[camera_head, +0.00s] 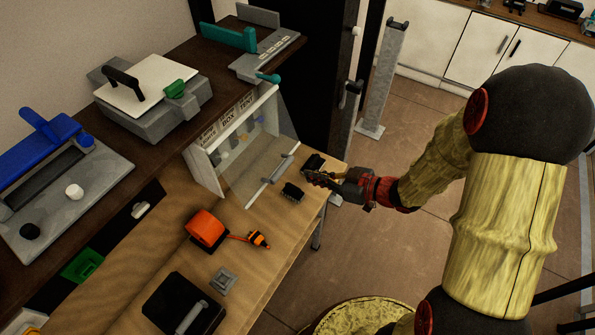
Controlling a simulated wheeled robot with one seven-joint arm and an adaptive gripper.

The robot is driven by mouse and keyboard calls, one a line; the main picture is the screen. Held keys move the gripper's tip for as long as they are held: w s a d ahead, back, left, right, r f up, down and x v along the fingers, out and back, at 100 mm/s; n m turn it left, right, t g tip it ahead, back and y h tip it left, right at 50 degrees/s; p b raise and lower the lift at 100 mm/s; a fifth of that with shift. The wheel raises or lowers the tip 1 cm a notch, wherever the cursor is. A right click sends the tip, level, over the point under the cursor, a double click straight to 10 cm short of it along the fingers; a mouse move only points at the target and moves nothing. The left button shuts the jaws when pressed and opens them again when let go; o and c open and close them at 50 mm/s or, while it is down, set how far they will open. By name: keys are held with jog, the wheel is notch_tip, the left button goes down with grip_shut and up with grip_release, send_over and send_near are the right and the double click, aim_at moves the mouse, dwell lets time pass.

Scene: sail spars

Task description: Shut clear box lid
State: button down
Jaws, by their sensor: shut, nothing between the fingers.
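The fingertips are small and dark here.
The shelf above holds several devices. Open floor lies right of the table.

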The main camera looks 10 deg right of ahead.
jog(key=b, duration=0.5)
send_near(272, 168)
jog(key=shift+w+a+f, duration=0.1)
jog(key=shift+w+a, duration=0.3)
jog(key=shift+w, duration=0.1)
jog(key=shift+w+a, duration=0.2)
jog(key=shift+a, duration=0.05)
jog(key=b+x, duration=0.2)
jog(key=x, duration=0.4)
jog(key=shift+a+f, duration=0.15)
jog(key=shift+f, duration=0.15)
jog(key=shift+w, duration=0.2)
jog(key=shift+w+a+f, duration=0.2)
jog(key=shift+w+a, duration=0.15)
jog(key=shift+a, duration=0.25)
jog(key=p+v, duration=0.3)
jog(key=v, duration=0.4)
jog(key=shift+d+r+p, duration=0.15)
jog(key=shift+r+p, duration=0.15)
jog(key=shift+p, duration=0.1)
jog(key=shift+s+d, duration=0.25)
jog(key=shift+s, duration=0.05)
